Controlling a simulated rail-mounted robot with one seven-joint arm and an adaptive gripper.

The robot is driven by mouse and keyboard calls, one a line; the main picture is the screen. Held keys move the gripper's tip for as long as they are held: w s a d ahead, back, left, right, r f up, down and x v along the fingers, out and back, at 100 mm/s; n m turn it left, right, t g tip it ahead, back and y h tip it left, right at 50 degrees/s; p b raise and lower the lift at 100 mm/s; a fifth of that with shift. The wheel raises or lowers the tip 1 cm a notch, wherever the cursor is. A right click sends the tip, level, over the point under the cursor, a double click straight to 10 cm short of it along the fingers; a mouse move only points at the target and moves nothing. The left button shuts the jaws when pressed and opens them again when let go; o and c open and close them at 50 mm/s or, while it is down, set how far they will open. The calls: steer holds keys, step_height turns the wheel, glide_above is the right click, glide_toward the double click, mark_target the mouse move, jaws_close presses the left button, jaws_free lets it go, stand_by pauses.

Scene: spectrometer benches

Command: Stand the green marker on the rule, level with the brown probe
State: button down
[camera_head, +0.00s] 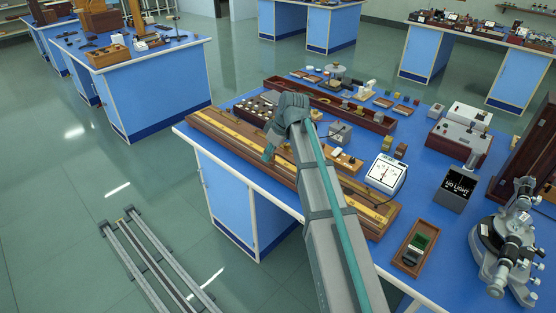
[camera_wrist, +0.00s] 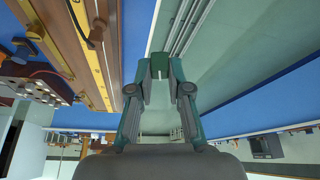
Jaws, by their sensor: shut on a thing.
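My gripper (camera_head: 268,154) hangs over the near edge of the bench, beside the long wooden board with the yellow rule (camera_head: 225,130). In the wrist view my gripper (camera_wrist: 160,70) is shut on the green marker (camera_wrist: 159,63), a small dark green piece between the fingertips. The yellow rule (camera_wrist: 86,40) runs along the left of the wrist view, apart from the marker. A small brown piece (camera_wrist: 97,33) sits by the rule there and may be the brown probe. In the head view my arm covers part of the board, and I cannot make out the probe.
A white dial meter (camera_head: 386,174), a wooden tray with a dark green-topped piece (camera_head: 407,262) and a microscope-like instrument (camera_head: 508,235) stand to the right. A long dark box (camera_head: 340,108) lies behind the board. Floor rails (camera_head: 150,262) run below, with open floor around them.

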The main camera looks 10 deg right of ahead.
steer(key=w+a+r+n+g, duration=0.1)
steer(key=w+a+n+g, duration=0.25)
steer(key=w+n, duration=0.4)
steer(key=w+a+r+n+g, duration=0.2)
steer(key=w+a+n, duration=0.2)
steer(key=w+n, duration=0.4)
steer(key=p, duration=0.6)
glide_above(276, 160)
steer(key=w, duration=0.1)
steer(key=shift+m, duration=0.35)
step_height(276, 160, down, 8)
steer(key=shift+a+f, duration=0.1)
steer(key=shift+f, duration=0.15)
steer(key=shift+s+d+f+p, duration=0.15)
steer(key=shift+d+f+p, duration=0.4)
steer(key=shift+f, duration=0.35)
step_height(276, 160, down, 2)
steer(key=shift+p, duration=0.6)
steer(key=shift+f, duration=0.45)
steer(key=shift+f, duration=0.1)
steer(key=c, duration=1.1)
jaws_free()
